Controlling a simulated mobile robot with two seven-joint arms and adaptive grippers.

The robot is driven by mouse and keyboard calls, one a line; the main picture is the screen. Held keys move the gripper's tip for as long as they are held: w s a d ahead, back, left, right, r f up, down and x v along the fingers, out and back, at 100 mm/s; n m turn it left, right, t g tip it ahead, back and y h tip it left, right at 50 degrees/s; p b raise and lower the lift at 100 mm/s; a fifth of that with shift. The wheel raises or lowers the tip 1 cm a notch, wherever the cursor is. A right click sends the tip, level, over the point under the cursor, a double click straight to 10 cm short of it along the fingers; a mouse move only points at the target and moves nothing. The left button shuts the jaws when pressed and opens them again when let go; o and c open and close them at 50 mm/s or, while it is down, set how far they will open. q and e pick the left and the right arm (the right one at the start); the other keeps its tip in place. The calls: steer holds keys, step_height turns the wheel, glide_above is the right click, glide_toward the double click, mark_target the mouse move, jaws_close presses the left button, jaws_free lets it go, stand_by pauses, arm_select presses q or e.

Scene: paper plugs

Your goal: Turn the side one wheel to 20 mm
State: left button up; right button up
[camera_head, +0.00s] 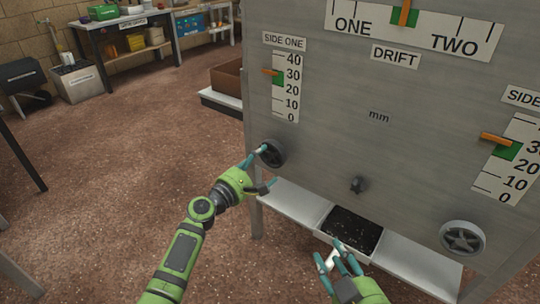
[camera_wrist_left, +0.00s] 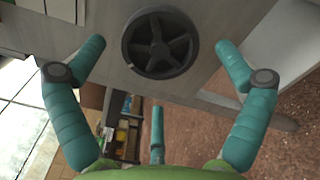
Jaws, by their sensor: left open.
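The side one wheel (camera_head: 271,154) is a dark spoked handwheel low on the left of the grey panel; it also fills the top middle of the left wrist view (camera_wrist_left: 160,43). The side one scale (camera_head: 288,88) is above it, marked 0 to 40. Its orange pointer (camera_head: 270,72) stands at about 30, just above the green band (camera_head: 278,82). My left gripper (camera_head: 264,167) is open at the wheel, its fingers spread on both sides of it; contact is unclear. My right gripper (camera_head: 338,255) has its fingers apart, low in front of the panel.
A second wheel (camera_head: 462,238) and another side scale (camera_head: 514,160) are at the right. A small dark knob (camera_head: 357,185) is between the wheels. A ledge (camera_head: 285,205) with a dark tray (camera_head: 352,229) runs below the panel. Open floor lies to the left.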

mark_target(270, 156)
arm_select(q)
steer(key=shift+w+d, duration=0.1)
steer(key=shift+b+x, duration=1.2)
steer(key=shift+x, duration=0.25)
steer(key=shift+w+d, duration=0.25)
steer(key=shift+w, duration=0.15)
steer(key=c, duration=1)
